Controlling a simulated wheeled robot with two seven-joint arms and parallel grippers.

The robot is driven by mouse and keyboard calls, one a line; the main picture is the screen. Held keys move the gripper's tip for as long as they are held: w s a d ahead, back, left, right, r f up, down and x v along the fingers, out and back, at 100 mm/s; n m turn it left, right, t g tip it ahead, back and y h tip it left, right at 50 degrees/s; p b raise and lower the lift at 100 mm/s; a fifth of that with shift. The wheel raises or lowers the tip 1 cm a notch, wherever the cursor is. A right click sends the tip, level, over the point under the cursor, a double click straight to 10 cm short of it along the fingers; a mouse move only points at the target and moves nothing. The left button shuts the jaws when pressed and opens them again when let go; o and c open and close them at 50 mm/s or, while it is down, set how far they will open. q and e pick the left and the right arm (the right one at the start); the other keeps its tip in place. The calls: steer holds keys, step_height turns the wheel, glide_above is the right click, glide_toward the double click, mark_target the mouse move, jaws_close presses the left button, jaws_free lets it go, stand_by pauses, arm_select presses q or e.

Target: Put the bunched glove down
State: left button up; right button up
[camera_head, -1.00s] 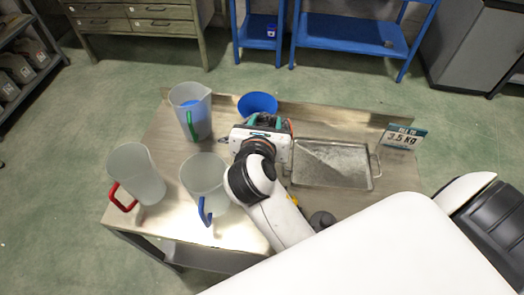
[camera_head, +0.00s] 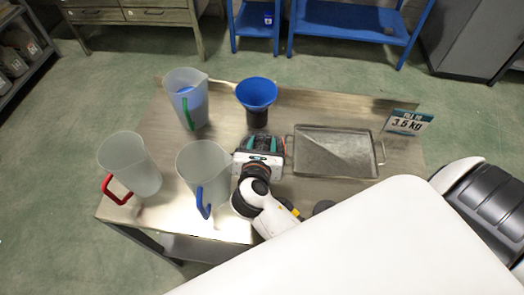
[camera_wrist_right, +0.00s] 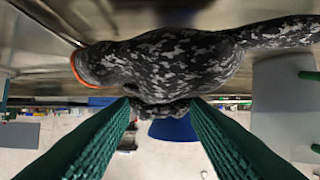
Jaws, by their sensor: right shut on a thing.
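The bunched glove (camera_wrist_right: 180,58) is grey and black camouflage with an orange edge at its left end. It shows in the right wrist view, across the tips of the green fingers of my right gripper (camera_wrist_right: 161,102), which is shut on it. In the head view my right gripper (camera_head: 263,144) is over the metal table (camera_head: 240,228), between the pitcher with the blue handle and the tray. My left gripper is not in view.
A blue funnel (camera_head: 257,95) on a dark base stands behind the gripper. Pitchers with green (camera_head: 188,100), red (camera_head: 130,165) and blue (camera_head: 205,172) handles stand left. A metal tray (camera_head: 335,152) and a "3.5 kg" sign (camera_head: 408,122) are right. Bare table lies between funnel and tray.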

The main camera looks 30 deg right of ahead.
steer(key=shift+f, duration=1.5)
steer(key=o, duration=1.2)
steer(key=shift+r, duration=0.1)
